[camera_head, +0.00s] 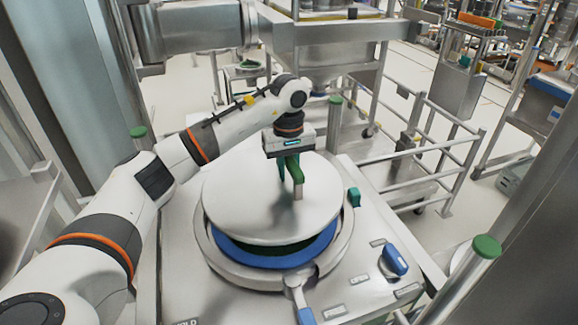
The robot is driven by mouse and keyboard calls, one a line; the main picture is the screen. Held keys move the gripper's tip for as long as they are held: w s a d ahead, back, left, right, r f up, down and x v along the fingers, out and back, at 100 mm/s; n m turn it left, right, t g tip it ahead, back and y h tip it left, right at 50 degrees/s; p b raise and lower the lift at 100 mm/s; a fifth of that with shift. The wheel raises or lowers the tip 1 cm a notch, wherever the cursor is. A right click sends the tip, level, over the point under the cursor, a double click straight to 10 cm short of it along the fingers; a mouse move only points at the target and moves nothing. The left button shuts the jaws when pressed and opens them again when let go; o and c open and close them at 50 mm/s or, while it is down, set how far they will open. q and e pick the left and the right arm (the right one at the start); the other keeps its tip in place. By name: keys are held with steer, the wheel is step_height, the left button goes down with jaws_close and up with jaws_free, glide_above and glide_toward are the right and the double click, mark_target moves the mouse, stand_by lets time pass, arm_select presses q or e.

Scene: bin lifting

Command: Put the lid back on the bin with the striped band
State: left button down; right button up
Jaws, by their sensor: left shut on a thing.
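The lid (242,195) is a large pale grey disc in the middle of the head view. My left gripper (293,180), with green fingers, comes down from above and is shut on the lid's small upright handle. The lid lies over a round opening with a metal rim (338,258). A blue ring (262,258) and a dark green strip show below the lid's front edge, so the lid is not flush there. I cannot tell whether its back edge touches the rim. No striped band can be made out. My right gripper is not in view.
A metal clamp with a blue tip (302,302) sticks out at the front of the rim. A blue knob (395,260) stands on the metal top to the right. A green-capped post (486,247) is at the right. Metal railings (430,160) stand behind.

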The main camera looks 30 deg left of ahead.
mark_target(289, 180)
arm_select(q)
steer(key=shift+d+f+b, duration=0.1)
steer(key=shift+f+b, duration=1.7)
steer(key=shift+f, duration=1.3)
steer(key=shift+f+b, duration=0.55)
steer(key=shift+f, duration=0.15)
steer(key=shift+f, duration=0.2)
steer(key=c, duration=1.2)
jaws_free()
steer(key=shift+s, duration=0.1)
steer(key=shift+o, duration=0.2)
steer(key=shift+s+f, duration=0.1)
steer(key=shift+f, duration=0.2)
steer(key=shift+r+b, duration=0.3)
steer(key=shift+b, duration=0.05)
step_height(289, 180, up, 11)
steer(key=shift+f+b, duration=0.1)
steer(key=shift+b, duration=0.85)
steer(key=shift+r, duration=0.55)
